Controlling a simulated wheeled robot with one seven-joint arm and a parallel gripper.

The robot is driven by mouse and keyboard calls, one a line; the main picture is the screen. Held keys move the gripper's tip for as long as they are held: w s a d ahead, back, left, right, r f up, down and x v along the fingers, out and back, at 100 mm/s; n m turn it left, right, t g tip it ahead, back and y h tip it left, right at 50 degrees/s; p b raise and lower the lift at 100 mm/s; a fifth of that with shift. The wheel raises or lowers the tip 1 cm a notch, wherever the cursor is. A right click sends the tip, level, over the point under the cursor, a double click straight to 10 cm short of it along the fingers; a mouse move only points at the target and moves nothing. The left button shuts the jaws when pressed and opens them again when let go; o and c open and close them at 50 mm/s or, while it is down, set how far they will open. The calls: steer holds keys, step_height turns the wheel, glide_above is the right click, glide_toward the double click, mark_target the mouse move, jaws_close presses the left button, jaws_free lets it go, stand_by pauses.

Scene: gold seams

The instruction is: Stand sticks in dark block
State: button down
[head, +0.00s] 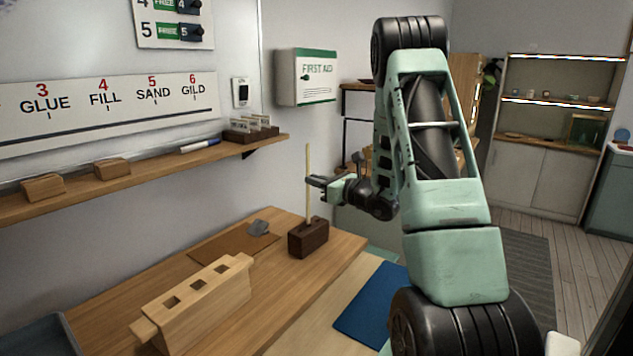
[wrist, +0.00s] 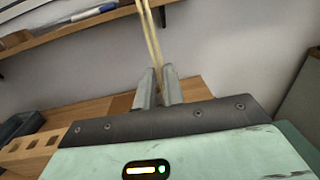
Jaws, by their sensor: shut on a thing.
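The dark block (head: 308,241) stands on the wooden table near its right end, in the head view. A thin pale stick (head: 308,163) stands upright above it. My gripper (head: 314,183) is shut on the stick partway up its length. The stick's lower end appears to meet the block's top, but I cannot tell whether it is in a hole. In the wrist view, two thin pale lengths (wrist: 152,40) rise side by side from between the fingers (wrist: 158,88); only one shows in the head view. The dark block is hidden in the wrist view.
A light wooden rack with square holes (head: 238,284) stands at the table's front left. A wall shelf (head: 150,167) carries wooden blocks and a marker.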

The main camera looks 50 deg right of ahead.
steer(key=shift+f+b, duration=3.05)
steer(key=shift+f, duration=0.2)
steer(key=c, duration=1.4)
jaws_free()
steer(key=shift+c, duration=0.2)
steer(key=shift+s, duration=0.1)
steer(key=shift+s, duration=0.25)
steer(key=b, duration=0.2)
glide_toward(309, 200)
steer(key=shift+s, duration=0.9)
step_height(309, 200, up, 6)
steer(key=p, duration=0.4)
